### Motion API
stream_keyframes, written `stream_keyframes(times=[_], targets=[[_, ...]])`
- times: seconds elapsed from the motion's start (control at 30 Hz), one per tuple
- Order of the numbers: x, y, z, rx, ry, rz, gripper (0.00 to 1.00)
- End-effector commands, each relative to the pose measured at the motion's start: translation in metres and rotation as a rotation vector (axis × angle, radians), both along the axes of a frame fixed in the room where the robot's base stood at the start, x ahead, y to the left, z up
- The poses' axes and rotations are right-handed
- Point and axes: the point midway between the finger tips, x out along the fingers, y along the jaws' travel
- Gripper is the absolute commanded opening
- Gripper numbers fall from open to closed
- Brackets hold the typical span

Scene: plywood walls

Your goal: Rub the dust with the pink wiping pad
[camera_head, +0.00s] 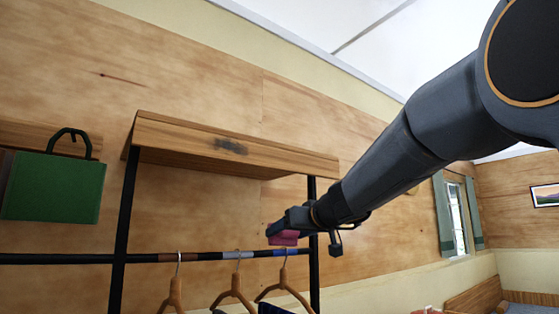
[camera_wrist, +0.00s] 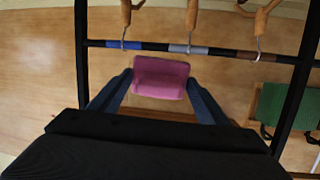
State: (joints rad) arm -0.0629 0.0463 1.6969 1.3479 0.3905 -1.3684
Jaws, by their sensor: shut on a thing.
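The dust is a dark smudge (camera_head: 231,146) on the front face of the wooden shelf board (camera_head: 170,135) at the top of a clothes rack. My gripper (camera_head: 281,230) is shut on the pink wiping pad (camera_head: 285,239), below the board and to the right of the smudge, near the rack's right post. In the wrist view the pink pad (camera_wrist: 161,78) sits between the two dark fingers of my gripper (camera_wrist: 158,85). The pad appears clear of the board. The dust cannot be made out in the wrist view.
The rack's hanging rail (camera_head: 205,257) carries several wooden hangers (camera_head: 233,294) under my gripper. A plywood wall (camera_head: 210,75) stands behind the rack, with a shuttered window (camera_head: 457,217) at the right. Space before the board looks free.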

Motion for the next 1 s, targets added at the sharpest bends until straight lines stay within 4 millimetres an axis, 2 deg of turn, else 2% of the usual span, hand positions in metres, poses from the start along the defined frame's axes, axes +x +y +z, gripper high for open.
stream_keyframes(times=[0.03,0.2,0.3,0.43,0.53,0.63,0.77,1.0], targets=[[-0.007,0.003,0.030,0.012,-0.033,0.015,0.52],[-0.034,0.015,0.117,0.058,-0.118,0.068,0.52],[-0.051,0.020,0.161,0.082,-0.154,0.094,0.52],[-0.071,0.026,0.205,0.104,-0.188,0.118,0.52],[-0.082,0.028,0.226,0.115,-0.203,0.130,0.52],[-0.088,0.029,0.236,0.121,-0.210,0.135,0.52],[-0.087,0.032,0.241,0.124,-0.211,0.139,0.52],[-0.070,0.043,0.241,0.125,-0.209,0.139,0.52]])
